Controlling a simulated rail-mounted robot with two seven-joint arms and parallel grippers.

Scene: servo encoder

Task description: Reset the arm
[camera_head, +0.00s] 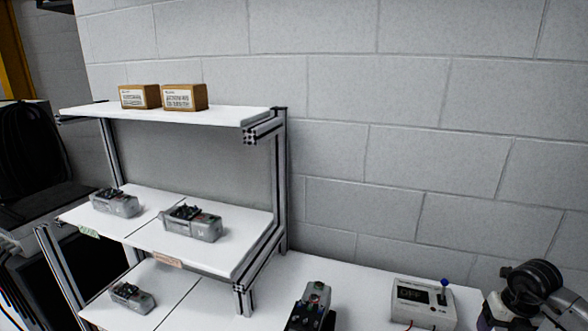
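Neither of my grippers shows in the head view, and no part of my arms can be made out for certain. Two grey servo units with black parts on top, a left one (115,202) and a right one (191,223), lie on the middle shelf. A similar servo unit (132,297) lies on the lowest shelf. Another device (312,305), grey and black with a red spot, is on the table and cut by the bottom edge. A white box with a dark display (423,302) and a blue-tipped lever stands to its right.
A shelf rack (282,190) with metal posts stands at the left. Two brown boxes, one left (139,96) and one right (185,97), sit on its top shelf. A black and grey machine (535,290) is at the lower right. The white table (275,278) has bare room beside the rack.

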